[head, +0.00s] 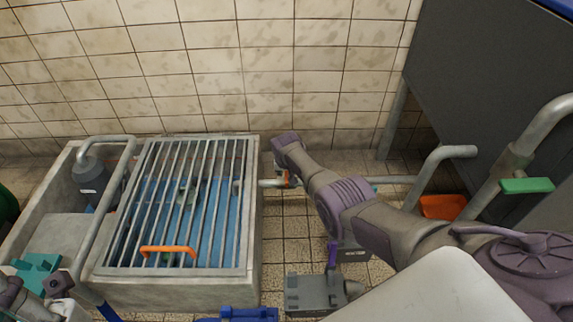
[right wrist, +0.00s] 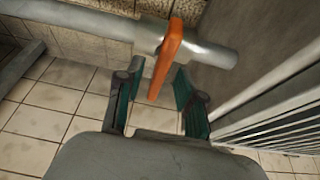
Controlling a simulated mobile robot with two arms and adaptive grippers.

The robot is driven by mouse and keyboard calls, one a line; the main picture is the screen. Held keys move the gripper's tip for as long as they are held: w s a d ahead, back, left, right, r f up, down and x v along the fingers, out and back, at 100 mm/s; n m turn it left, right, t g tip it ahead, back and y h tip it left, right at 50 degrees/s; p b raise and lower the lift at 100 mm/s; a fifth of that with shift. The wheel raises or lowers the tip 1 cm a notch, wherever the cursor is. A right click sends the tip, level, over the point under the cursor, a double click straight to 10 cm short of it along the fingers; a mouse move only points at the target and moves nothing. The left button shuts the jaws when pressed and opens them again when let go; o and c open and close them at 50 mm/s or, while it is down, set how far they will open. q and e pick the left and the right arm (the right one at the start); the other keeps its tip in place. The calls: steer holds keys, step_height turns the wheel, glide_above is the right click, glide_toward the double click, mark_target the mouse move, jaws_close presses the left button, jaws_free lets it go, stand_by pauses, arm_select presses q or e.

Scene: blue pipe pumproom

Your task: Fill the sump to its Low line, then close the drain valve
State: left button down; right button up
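The sump (head: 178,290) is a concrete basin under a metal bar grate with an orange handle (head: 168,250). Blue shows through the bars; I cannot read a level or make out the Low line. A pipe leaves the sump's right side and carries a valve with an orange lever (head: 286,178). In the right wrist view the lever (right wrist: 167,60) stands across the pipe (right wrist: 205,50). My right gripper (right wrist: 160,105) is open, its fingers on either side of the lever's lower end, with gaps visible. My left gripper (head: 55,290) is partly visible at the lower left; its fingers are unclear.
A bent grey pipe (head: 125,180) runs over the sump's left side. A pipe with a green lever (head: 526,185) stands at the right, near an orange bin (head: 442,207). A grey box (head: 312,294) sits on the floor. A dark panel (head: 490,80) fills the upper right.

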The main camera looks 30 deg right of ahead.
steer(key=v, duration=1.1)
steer(key=shift+s+r, duration=0.2)
steer(key=shift+r, duration=0.05)
